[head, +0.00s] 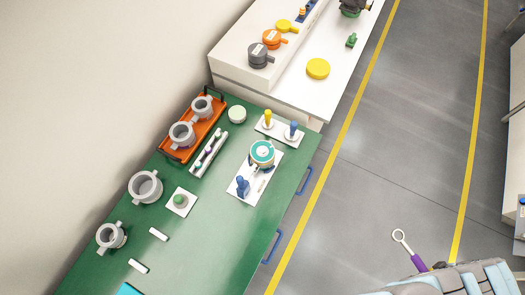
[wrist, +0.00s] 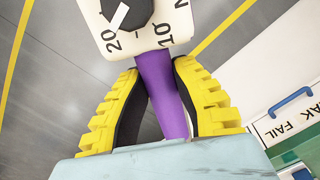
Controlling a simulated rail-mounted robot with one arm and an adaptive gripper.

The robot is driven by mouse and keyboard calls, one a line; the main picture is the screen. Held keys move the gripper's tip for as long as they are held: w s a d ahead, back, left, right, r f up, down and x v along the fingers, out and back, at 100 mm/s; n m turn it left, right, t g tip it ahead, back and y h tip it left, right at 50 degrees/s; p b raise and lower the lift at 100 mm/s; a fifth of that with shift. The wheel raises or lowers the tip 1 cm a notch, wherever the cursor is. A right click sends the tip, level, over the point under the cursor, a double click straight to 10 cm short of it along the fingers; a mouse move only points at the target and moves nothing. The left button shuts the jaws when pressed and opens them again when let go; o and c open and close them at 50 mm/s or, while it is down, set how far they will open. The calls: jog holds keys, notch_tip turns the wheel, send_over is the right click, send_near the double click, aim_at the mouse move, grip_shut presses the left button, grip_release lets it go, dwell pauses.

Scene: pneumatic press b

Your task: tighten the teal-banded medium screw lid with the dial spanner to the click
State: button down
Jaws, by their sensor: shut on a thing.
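The teal-banded lid (head: 262,148) sits on top of a pot on a white board (head: 242,188) on the green bench. The dial spanner (head: 418,263) has a purple handle and a pale open ring end (head: 399,236), and is held over the floor, right of the bench. My gripper (wrist: 156,72) is shut on its purple handle (wrist: 160,85), yellow ribbed fingers on both sides. A white dial (wrist: 140,25) with a dark knob and the marks 20 and 10 shows above the fingers. The lid is not in the wrist view.
A blue-handled tool (head: 242,186) stands on the same board. An orange tray (head: 168,150) with grey pots lies behind left. More grey pots (head: 145,187) stand at the left. A white counter (head: 340,70) adjoins the bench. Blue handles (head: 272,246) jut from its front. The floor is open.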

jog(key=shift+n, duration=0.4)
jog(key=shift+w+d+b, duration=0.85)
jog(key=shift+w+b, duration=0.15)
jog(key=shift+w, duration=0.05)
jog(key=shift+w+d+b, duration=0.8)
jog(key=shift+w+b, duration=0.2)
jog(key=shift+w, duration=0.05)
dwell(1.9)
jog(key=shift+w+d+n+b, duration=0.15)
jog(key=shift+w+d+b, duration=0.5)
jog(key=shift+b, duration=0.4)
jog(key=shift+w+d+n+b, duration=0.15)
jog(key=shift+w+d+b, duration=0.25)
jog(key=shift+w+b, duration=0.5)
dwell(1.6)
